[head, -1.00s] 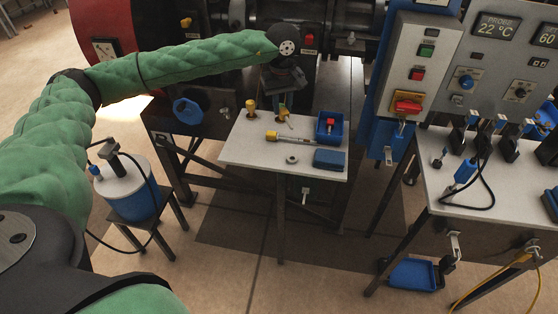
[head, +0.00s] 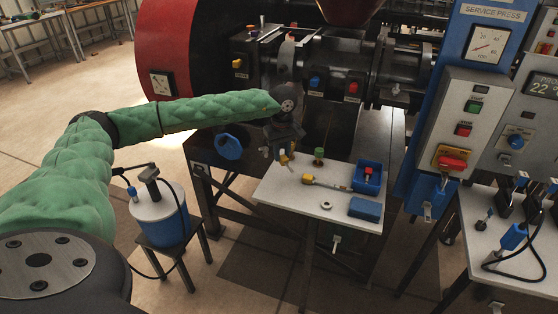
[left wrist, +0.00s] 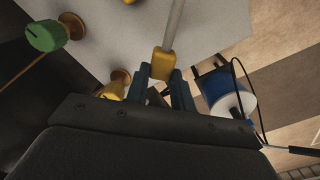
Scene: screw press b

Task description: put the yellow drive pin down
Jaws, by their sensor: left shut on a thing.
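The yellow drive pin (left wrist: 163,64) is between the fingers of my left gripper (left wrist: 163,88) in the left wrist view; a grey rod runs from it towards the top edge. In the head view the left gripper (head: 283,152) is over the back left part of the white table (head: 277,189), with yellow showing at its tips. I cannot tell whether the pin touches the table. Another yellow piece (left wrist: 112,90) with a bronze disc is beside the fingers. My right gripper is not in view.
A green knob (head: 319,155) stands right of the gripper. A yellow-ended tool (head: 325,183), a ring (head: 326,206), a blue bin (head: 367,177) and a blue block (head: 364,209) are also on the table. The table's front left part is bare. A blue-and-white bucket (head: 162,219) stands on a stool.

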